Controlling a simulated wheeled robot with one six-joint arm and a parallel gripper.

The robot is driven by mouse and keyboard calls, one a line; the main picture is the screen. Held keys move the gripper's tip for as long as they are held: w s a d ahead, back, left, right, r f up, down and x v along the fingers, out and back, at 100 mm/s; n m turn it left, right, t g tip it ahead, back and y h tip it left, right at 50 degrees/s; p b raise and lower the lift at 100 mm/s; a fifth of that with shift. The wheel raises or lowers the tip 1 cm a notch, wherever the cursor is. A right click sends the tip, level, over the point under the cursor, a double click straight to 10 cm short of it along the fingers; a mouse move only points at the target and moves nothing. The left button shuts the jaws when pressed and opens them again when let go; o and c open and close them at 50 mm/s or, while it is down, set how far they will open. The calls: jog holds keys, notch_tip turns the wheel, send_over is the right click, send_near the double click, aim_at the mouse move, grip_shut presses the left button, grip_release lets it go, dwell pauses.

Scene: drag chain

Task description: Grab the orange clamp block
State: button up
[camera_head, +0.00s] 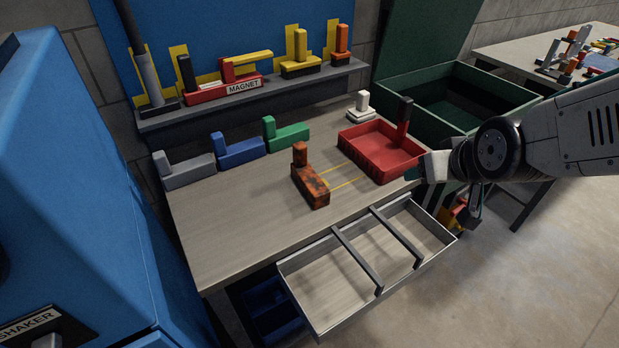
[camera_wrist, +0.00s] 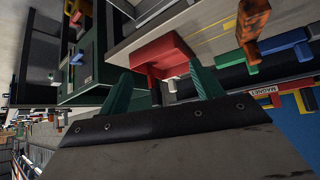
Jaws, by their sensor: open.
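A rust-mottled orange block (camera_head: 312,187) with an upright post stands on the workbench, left of the red tray; it also shows at the top right of the wrist view (camera_wrist: 250,28). A smaller plain orange block (camera_head: 341,48) with a post stands at the right end of the back shelf. I cannot tell which of the two is the clamp block.
A red tray (camera_head: 365,160) with a dark upright piece sits at the bench's right side. An open drawer (camera_head: 315,310) with two crossbars juts out in front. Grey, blue and green blocks (camera_head: 238,150) line the back. A green bin (camera_head: 440,108) stands behind right.

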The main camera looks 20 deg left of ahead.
jog(key=w+a+f+n+t+y, duration=0.1)
jog(key=a+f, duration=0.1)
jog(key=a, duration=0.3)
jog(key=w+a+f+n+y, duration=0.1)
jog(key=a+f+y, duration=0.15)
jog(key=a, duration=0.25)
jog(key=n+t+y, duration=0.1)
jog(key=n+y, duration=0.1)
jog(key=y, duration=0.1)
send_near(308, 175)
jog(key=shift+h+x, duration=0.25)
jog(key=shift+x, duration=0.65)
jog(key=x, duration=0.7)
jog(key=shift+w+a, duration=0.15)
jog(key=shift+a, duration=0.1)
jog(key=shift+t, duration=0.3)
jog(key=c, duration=1.3)
